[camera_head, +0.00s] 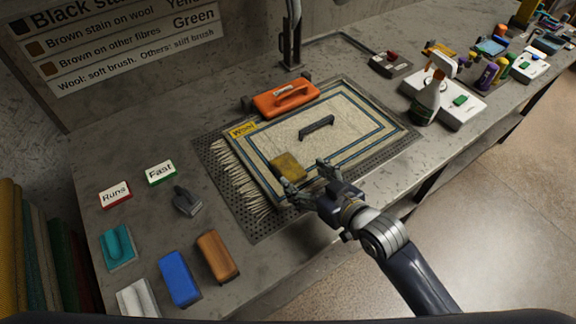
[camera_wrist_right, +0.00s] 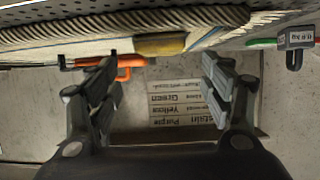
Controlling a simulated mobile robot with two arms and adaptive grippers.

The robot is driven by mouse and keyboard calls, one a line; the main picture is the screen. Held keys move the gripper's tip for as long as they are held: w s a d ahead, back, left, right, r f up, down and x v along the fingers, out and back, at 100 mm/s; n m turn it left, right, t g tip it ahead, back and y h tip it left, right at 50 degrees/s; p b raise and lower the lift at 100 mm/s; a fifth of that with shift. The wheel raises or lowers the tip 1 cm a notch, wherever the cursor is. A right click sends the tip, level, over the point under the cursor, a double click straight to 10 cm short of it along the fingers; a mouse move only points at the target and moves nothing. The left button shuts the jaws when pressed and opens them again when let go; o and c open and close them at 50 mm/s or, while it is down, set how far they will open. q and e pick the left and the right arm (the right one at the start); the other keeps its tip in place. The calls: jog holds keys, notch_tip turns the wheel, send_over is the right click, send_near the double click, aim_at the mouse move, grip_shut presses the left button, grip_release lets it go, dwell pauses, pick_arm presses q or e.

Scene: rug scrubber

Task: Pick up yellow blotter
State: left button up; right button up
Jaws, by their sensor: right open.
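The yellow blotter (camera_head: 288,165), a small dull yellow block, lies on the near part of the cream rug (camera_head: 345,140) with blue border lines. In the right wrist view it shows as a yellow strip (camera_wrist_right: 160,44) on the rug, beyond and between my fingertips. My right gripper (camera_head: 306,178) is open, with its fingers on the near side of the blotter at the rug's edge. Nothing shows between the fingers. In the right wrist view the open right gripper (camera_wrist_right: 160,72) has its fingers well apart. My left gripper is not in view.
Blue (camera_head: 179,278) and brown (camera_head: 217,256) blocks lie front left. A spray bottle (camera_head: 427,100) and several small items stand right.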

aim_at(292, 171)
jog(key=shift+w+a+f, duration=0.15)
jog(key=shift+w+a, duration=0.05)
jog(key=shift+w, duration=0.15)
jog(key=shift+w+a+f, duration=0.15)
jog(key=shift+w+a, duration=0.05)
jog(key=shift+w, duration=0.05)
jog(key=p+x, duration=0.1)
jog(key=x, duration=0.3)
jog(key=shift+s+f, duration=0.15)
jog(key=shift+w+a+f, duration=0.1)
jog(key=shift+w+f, duration=0.15)
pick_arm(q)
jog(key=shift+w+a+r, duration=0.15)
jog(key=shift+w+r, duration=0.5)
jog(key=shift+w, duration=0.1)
pick_arm(e)
jog(key=shift+s, duration=0.15)
jog(key=c, duration=1)
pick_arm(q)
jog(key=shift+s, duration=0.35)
pick_arm(e)
jog(key=shift+f, duration=0.1)
